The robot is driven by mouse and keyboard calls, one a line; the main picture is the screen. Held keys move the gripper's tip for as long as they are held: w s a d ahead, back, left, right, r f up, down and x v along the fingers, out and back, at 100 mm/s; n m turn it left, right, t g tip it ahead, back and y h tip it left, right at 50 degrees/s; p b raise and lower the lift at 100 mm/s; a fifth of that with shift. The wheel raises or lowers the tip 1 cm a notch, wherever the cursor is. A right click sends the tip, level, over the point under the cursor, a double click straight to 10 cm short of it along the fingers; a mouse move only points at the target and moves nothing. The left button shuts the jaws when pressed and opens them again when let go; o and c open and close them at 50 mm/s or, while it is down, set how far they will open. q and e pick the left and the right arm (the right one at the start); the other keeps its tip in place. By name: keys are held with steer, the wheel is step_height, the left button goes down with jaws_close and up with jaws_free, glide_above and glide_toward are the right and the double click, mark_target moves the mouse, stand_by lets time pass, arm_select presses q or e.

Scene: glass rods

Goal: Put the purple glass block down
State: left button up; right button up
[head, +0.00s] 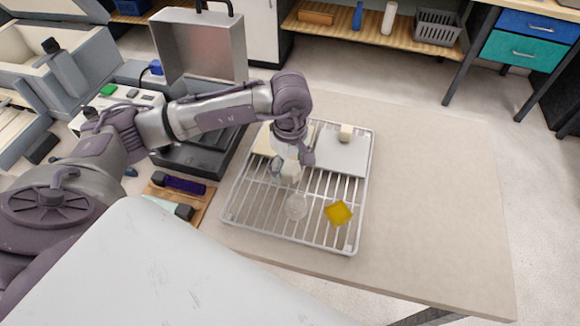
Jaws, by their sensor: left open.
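My left arm comes in from the left, and my left gripper (287,172) points down over the wire rack (262,221). The gripper is open, with its fingers low over the rack's middle left. I cannot make out a purple glass block; the gripper hides part of the rack. A yellow block (339,213) lies on the rack's near right part. My right gripper is not in view.
An open metal case (203,45) stands behind. Tools lie on a wooden board (200,204) left of the rack. The table (435,190) is clear to the right.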

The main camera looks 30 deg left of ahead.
arm_select(q)
steer(key=shift+f, duration=0.2)
jaws_close()
stand_by(0.3)
steer(key=shift+r, duration=0.15)
